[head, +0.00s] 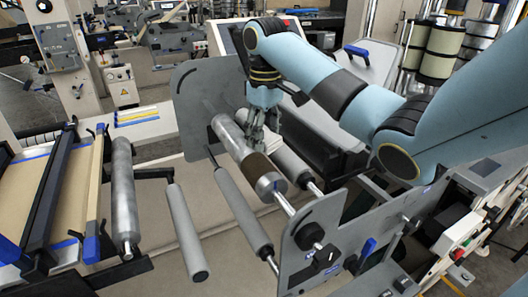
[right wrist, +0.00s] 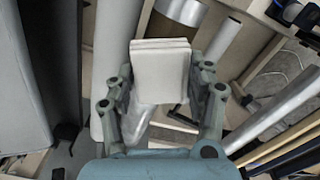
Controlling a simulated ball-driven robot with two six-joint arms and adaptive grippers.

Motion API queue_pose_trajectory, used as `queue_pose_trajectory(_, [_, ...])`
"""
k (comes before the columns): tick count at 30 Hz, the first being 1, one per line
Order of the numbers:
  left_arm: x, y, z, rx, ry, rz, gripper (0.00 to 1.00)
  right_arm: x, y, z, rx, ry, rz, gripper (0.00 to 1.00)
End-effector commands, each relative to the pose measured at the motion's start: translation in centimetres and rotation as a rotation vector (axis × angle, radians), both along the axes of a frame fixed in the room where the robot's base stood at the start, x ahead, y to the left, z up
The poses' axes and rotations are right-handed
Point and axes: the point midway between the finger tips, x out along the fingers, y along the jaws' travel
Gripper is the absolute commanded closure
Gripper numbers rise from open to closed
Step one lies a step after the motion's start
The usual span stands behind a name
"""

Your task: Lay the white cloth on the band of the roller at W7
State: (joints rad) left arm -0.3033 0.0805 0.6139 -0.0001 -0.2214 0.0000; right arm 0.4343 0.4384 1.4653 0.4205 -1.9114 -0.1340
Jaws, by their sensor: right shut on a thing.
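My right gripper (head: 254,138) is just above a metal roller (head: 228,131) that has a brown band (head: 258,167) around it. In the right wrist view my right gripper (right wrist: 160,88) is shut on the white cloth (right wrist: 160,72), a folded, layered square pad held between the two fingers. I cannot tell whether the cloth touches the roller. No W7 label is readable. My left gripper is not in view.
A metal roller (head: 124,195) is further left.

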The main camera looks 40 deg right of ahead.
Motion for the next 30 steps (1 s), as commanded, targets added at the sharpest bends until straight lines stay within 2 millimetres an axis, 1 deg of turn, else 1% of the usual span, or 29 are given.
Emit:
queue_pose_trajectory(1, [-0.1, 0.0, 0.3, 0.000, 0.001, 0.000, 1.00, 0.0, 0.0, -0.4, 0.001, 0.001, 0.000, 0.78])
queue_pose_trajectory(5, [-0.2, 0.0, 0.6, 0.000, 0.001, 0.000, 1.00, 0.0, 0.1, -1.9, 0.002, 0.002, -0.001, 0.78])
queue_pose_trajectory(10, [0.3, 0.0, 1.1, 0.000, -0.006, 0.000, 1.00, 0.0, 0.0, -4.3, 0.000, 0.001, 0.000, 0.78])
queue_pose_trajectory(12, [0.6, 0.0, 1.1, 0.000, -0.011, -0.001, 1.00, 0.0, 0.0, -4.7, 0.000, 0.000, 0.000, 0.78])
queue_pose_trajectory(15, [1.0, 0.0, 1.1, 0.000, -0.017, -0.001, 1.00, 0.0, 0.0, -4.7, 0.000, -0.001, 0.000, 0.78])
queue_pose_trajectory(20, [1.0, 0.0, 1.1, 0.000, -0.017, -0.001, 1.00, 0.0, 0.0, -4.8, 0.000, -0.001, 0.000, 0.78])
queue_pose_trajectory(21, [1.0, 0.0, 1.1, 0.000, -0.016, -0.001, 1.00, 0.0, 0.0, -4.8, 0.000, -0.001, 0.000, 0.45])
queue_pose_trajectory(26, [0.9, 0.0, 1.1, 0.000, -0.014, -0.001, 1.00, 0.0, 0.0, -4.8, 0.000, -0.001, 0.000, 0.24])
queue_pose_trajectory(30, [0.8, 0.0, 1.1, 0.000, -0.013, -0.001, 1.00, 0.0, 0.0, -4.8, 0.000, -0.001, 0.000, 0.23])
